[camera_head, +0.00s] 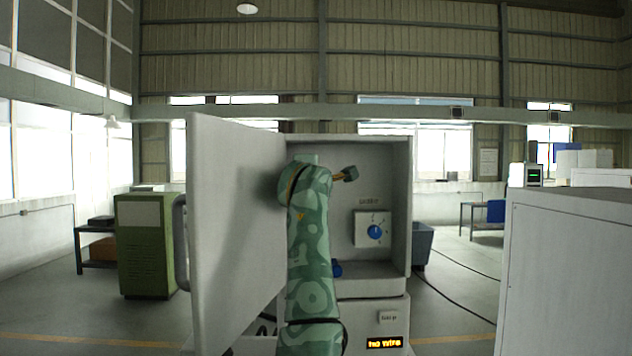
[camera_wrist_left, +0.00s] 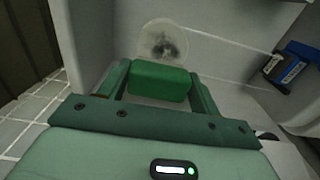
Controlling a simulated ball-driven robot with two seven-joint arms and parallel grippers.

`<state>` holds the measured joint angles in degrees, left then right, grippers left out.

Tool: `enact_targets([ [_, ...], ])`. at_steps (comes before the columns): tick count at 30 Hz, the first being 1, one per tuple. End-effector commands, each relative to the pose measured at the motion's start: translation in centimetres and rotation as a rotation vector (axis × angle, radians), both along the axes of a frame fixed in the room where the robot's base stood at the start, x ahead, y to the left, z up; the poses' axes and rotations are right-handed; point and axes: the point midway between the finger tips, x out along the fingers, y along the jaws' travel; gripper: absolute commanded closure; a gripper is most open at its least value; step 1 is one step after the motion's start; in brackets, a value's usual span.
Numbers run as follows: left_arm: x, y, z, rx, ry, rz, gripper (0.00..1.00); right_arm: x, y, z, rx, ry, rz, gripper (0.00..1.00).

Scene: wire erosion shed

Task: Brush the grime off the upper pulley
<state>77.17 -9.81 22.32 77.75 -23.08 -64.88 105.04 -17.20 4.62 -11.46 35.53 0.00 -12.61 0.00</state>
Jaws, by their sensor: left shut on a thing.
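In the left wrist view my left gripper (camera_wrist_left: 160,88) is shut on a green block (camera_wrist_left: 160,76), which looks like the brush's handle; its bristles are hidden. Beyond the block, a round pale, see-through disc (camera_wrist_left: 164,42) with a dark smudged middle sits against the grey wall; it looks like the upper pulley. Whether the brush touches it cannot be told. In the head view my patterned green left arm reaches up into the open cabinet (camera_head: 400,150). The arm hides the disc, and the gripper is not clear there. My right gripper is in neither view.
The cabinet door (camera_head: 225,220) stands open left of my arm. A blue dial (camera_head: 375,232) is on the cabinet's back wall, right of the arm. An amber display (camera_head: 384,343) is below. A white cabinet (camera_head: 570,270) stands at the right, a green cabinet (camera_head: 146,255) at the left.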

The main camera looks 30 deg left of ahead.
Motion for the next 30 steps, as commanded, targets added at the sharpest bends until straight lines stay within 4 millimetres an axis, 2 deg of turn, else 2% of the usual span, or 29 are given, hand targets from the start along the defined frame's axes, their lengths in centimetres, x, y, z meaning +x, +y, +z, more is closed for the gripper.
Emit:
enact_targets([
  [8, -0.3, 0.2, 0.7, 0.000, -0.001, 0.000, 0.55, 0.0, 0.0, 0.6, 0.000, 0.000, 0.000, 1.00],
  [30, 2.9, -4.5, 0.4, 0.000, 0.002, -0.002, 0.55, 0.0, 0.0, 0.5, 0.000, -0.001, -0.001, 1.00],
])
